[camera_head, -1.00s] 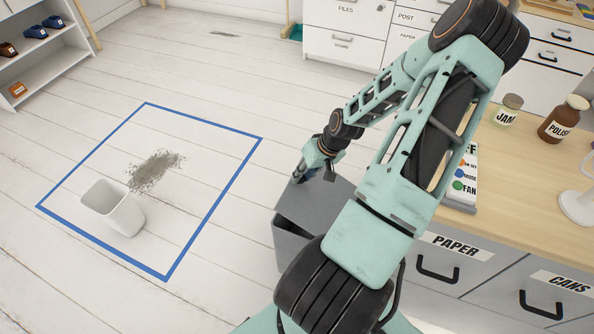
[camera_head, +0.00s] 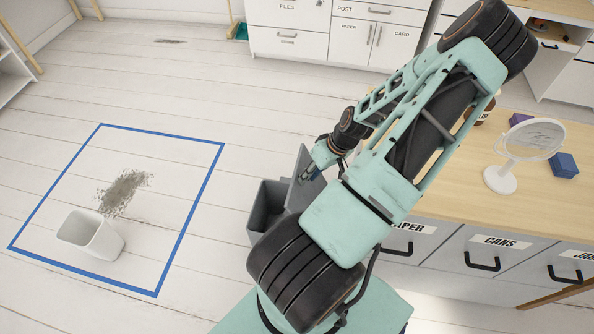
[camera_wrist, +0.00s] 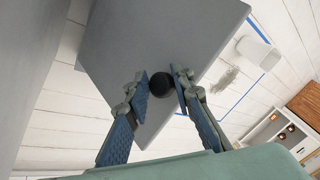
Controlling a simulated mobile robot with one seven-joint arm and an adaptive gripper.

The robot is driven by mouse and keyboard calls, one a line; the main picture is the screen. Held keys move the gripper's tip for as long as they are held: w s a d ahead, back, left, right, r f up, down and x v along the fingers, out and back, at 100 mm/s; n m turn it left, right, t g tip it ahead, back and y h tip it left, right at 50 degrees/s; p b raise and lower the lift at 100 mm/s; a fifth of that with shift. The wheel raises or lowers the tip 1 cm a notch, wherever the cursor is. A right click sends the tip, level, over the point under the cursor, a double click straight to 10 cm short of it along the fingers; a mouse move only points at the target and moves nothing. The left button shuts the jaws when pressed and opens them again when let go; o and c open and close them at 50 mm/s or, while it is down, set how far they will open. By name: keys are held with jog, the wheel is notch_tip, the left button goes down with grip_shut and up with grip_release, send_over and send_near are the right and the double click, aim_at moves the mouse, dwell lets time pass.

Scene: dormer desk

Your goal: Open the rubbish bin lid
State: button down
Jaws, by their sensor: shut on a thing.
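The grey rubbish bin (camera_head: 256,226) stands on the floor left of the desk, partly hidden by my arm. Its grey lid (camera_head: 299,186) is raised steeply on the bin's right side, and the dark inside shows. The lid also fills much of the wrist view (camera_wrist: 150,35), with a round black knob (camera_wrist: 162,86) on it. My gripper (camera_head: 309,172) is at the lid; in the wrist view its blue-padded fingers (camera_wrist: 161,84) are shut on the knob, one on each side.
A blue taped square (camera_head: 190,207) on the floor holds a white bin (camera_head: 88,236) and a grey dust pile (camera_head: 123,192). Floor between square and grey bin is clear.

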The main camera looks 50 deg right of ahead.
jog(key=shift+s+d+f, duration=0.1)
jog(key=shift+s+d, duration=0.7)
jog(key=shift+d, duration=0.05)
jog(key=c, duration=1.7)
grip_release()
jog(key=shift+f, duration=0.1)
jog(key=shift+o, duration=0.2)
jog(key=shift+w, duration=0.1)
jog(key=shift+a, duration=0.1)
jog(key=v, duration=1.2)
jog(key=shift+w, duration=0.2)
